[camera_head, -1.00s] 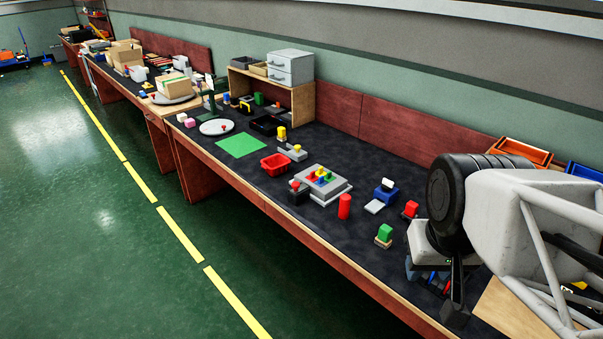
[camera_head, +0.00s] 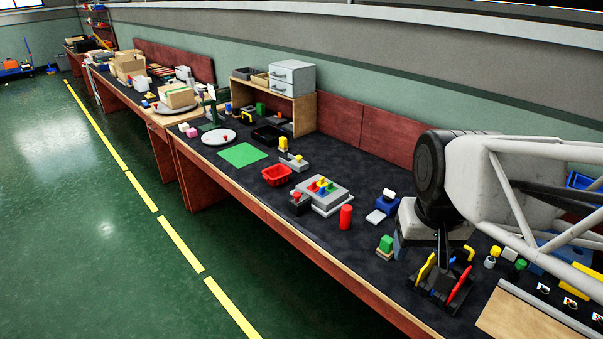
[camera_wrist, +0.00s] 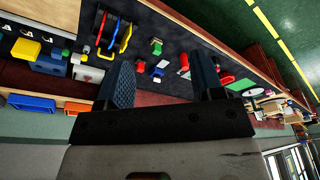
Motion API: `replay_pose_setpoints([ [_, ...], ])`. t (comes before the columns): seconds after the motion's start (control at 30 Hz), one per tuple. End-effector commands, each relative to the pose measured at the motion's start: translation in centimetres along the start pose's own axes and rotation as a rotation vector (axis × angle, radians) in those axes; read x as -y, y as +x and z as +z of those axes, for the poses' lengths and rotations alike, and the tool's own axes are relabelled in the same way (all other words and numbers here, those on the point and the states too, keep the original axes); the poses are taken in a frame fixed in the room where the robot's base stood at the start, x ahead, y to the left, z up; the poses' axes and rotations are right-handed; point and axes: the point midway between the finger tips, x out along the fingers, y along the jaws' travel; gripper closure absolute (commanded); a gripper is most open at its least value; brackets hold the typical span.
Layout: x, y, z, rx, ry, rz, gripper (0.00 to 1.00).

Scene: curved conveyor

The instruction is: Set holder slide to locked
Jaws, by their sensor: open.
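My gripper (camera_wrist: 163,80) is open in the wrist view, with its two dark blue fingers wide apart and nothing between them. In the head view my arm hides most of it, above the right part of the bench. I cannot tell for sure which item is the holder slide. A small blue block with a white piece on top (camera_head: 388,203) stands left of my arm, with a light grey plate (camera_head: 376,217) beside it. A black stand with yellow and red levers (camera_head: 437,287) is below my arm; its levers also show in the wrist view (camera_wrist: 113,35).
A green block (camera_head: 386,243) and a red cylinder (camera_head: 346,217) stand left of my arm. A grey box with coloured pegs (camera_head: 321,193) and a red tray (camera_head: 276,175) are farther left. Several small fixtures (camera_head: 508,255) stand to the right. Dark bench surface (camera_head: 345,164) is clear toward the back.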

Motion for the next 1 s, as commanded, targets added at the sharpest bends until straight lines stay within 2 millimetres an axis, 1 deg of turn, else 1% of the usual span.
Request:
replay_pose_setpoints([
  [0.03,0.2,0.1,-1.2,0.007,-0.001,-0.001,0.39],
  [0.1,0.5,0.1,-2.9,0.012,-0.002,-0.002,0.39],
  [0.37,1.8,0.5,-9.1,0.033,-0.003,-0.006,0.39],
  [0.53,2.8,1.3,-13.0,0.046,-0.004,-0.008,0.39],
  [0.77,4.3,2.8,-18.3,0.066,-0.006,-0.011,0.39],
  [1.0,6.2,5.1,-23.7,0.085,-0.008,-0.012,0.39],
])
